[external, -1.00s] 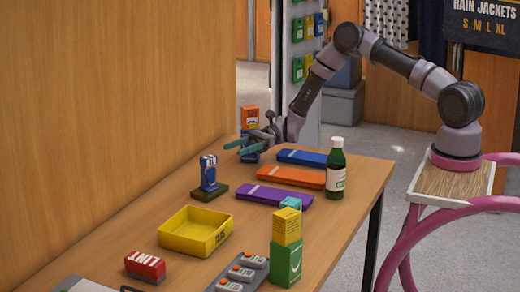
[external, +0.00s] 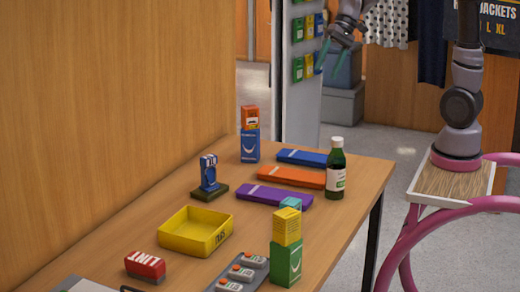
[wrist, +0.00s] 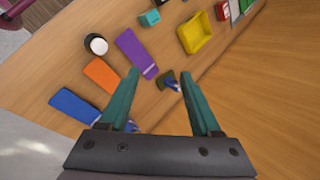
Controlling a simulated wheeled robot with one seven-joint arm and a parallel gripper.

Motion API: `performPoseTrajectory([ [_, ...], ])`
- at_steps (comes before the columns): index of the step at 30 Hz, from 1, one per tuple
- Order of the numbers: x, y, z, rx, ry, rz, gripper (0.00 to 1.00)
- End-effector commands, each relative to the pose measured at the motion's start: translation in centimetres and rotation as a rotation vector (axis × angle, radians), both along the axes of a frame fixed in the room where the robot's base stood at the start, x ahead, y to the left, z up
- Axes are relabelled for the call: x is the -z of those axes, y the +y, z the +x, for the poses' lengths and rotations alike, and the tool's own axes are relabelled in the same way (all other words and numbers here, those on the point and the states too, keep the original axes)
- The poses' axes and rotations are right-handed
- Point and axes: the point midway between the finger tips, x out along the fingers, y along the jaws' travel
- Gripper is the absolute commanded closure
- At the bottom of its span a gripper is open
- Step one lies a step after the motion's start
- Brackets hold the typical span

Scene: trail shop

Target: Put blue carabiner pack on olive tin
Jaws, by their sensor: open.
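The blue carabiner pack (external: 208,172) stands upright on the dark olive tin (external: 213,192), toward the back left of the table. In the wrist view the small blue pack (wrist: 174,86) shows on the olive tin (wrist: 166,77), beyond and between my fingers. My gripper (external: 335,54) is raised high beyond the table's far end, well clear of the pack and tin. In the wrist view its two teal fingers (wrist: 158,86) are wide apart with nothing held between them.
A blue box (external: 250,148) with an orange pack (external: 250,118) on it stands at the back. Blue, orange and purple (external: 271,195) flat packs lie beside a dark bottle (external: 336,172). A yellow tray (external: 195,238) and a green box (external: 286,262) are nearer. A wooden wall borders the left.

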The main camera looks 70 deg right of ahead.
Motion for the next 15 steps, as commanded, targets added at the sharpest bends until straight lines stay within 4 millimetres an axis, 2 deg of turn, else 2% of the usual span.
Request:
performPoseTrajectory([
  [1,-1.2,-0.6,-1.9,-0.018,-0.055,-0.050,0.35],
  [3,-2.2,-1.7,-4.3,-0.041,-0.124,-0.122,0.35],
  [9,-4.3,-4.8,-10.6,-0.095,-0.316,-0.306,0.35],
  [15,-4.9,-7.0,-14.4,-0.122,-0.447,-0.420,0.35],
])
